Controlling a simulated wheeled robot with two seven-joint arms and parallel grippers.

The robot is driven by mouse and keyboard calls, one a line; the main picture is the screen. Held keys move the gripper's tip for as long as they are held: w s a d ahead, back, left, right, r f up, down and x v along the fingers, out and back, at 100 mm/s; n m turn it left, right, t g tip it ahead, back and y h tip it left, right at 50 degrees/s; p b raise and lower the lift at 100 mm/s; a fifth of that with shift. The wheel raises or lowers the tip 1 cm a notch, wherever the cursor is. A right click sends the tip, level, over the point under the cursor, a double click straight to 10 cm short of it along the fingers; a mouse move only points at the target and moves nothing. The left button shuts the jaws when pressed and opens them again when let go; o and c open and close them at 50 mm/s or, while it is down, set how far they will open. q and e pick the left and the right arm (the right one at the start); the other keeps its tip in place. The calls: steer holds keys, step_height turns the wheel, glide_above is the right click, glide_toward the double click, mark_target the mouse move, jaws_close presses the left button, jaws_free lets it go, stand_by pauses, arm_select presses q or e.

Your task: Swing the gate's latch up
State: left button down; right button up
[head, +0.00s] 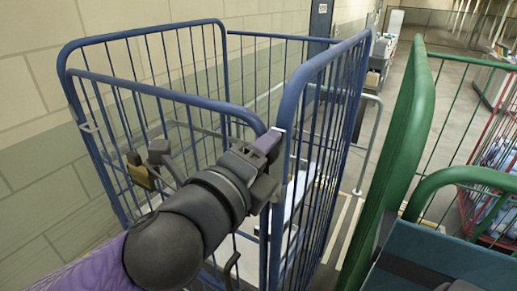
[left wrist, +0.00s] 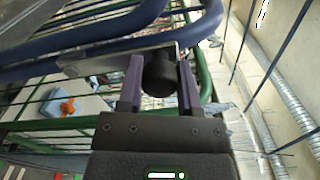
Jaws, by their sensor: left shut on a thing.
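The blue cage trolley's gate (head: 165,94) spans the near side of the cage and meets the right side panel at the front corner. The latch (left wrist: 118,63) is a pale metal bar with a dark round knob (left wrist: 160,76), seen in the left wrist view against the blue tubes. My left gripper (head: 268,146) is at that corner near the top of the gate. In the left wrist view its two purple fingers (left wrist: 160,88) stand on either side of the knob, shut on it. In the head view the gripper hides most of the latch. My right gripper is not in view.
The blue right side panel (head: 329,130) stands just beyond my gripper. A green cage (head: 404,135) is close on the right, with a dark teal panel (head: 445,262) in front. A block wall (head: 38,130) runs along the left. A narrow floor strip lies between the cages.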

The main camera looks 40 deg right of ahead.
arm_select(q)
steer(key=shift+f, duration=0.1)
steer(key=shift+c, duration=1.4)
jaws_free()
steer(key=shift+s+d, duration=0.1)
steer(key=shift+s, duration=0.05)
steer(key=shift+a, duration=0.4)
steer(key=b+v, duration=0.3)
steer(key=v, duration=0.6)
steer(key=shift+a, duration=0.1)
